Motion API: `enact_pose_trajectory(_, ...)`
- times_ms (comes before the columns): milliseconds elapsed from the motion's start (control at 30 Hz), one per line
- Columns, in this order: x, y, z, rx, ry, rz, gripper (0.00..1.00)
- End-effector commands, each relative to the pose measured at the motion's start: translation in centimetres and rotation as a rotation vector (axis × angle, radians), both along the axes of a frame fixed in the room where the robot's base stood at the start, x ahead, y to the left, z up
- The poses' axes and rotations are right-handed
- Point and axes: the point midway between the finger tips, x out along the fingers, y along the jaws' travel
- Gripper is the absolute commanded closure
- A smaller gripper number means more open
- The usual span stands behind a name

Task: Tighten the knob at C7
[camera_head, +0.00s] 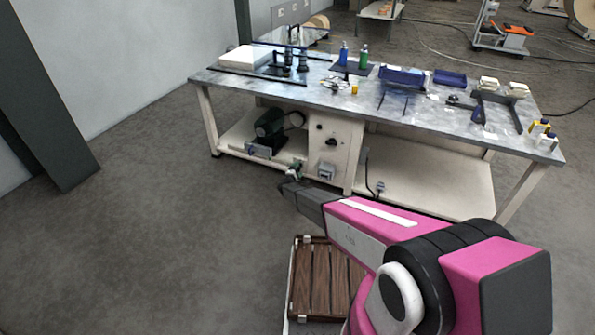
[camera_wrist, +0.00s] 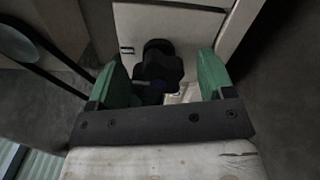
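A black lobed knob (camera_wrist: 158,68) shows in the wrist view in front of a pale panel, between my two fingers in the picture. My gripper (camera_wrist: 160,62) is open, with its green fingers spread wide on either side of the knob. I see no finger touching it, and the depth between them is unclear. In the head view my gripper (camera_head: 293,170) is small, low, in front of the bench. A dark knob (camera_head: 331,142) is on the pale cabinet (camera_head: 342,160) under the bench. No C7 label is legible.
The workbench (camera_head: 300,92) holds bottles, blue bins and tools. A dark cable (camera_head: 368,175) hangs to the right of the cabinet. A wooden slatted pallet (camera_head: 326,285) is below my arm. Floor is clear at left.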

Motion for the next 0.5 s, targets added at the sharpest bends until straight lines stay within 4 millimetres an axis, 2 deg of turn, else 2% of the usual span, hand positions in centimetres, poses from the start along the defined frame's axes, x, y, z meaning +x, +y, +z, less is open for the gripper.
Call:
enact_pose_trajectory(333,0.1,0.0,0.2,-0.002,-0.001,0.001,0.22)
enact_pose_trajectory(500,-0.9,0.4,0.2,-0.002,-0.001,0.001,0.22)
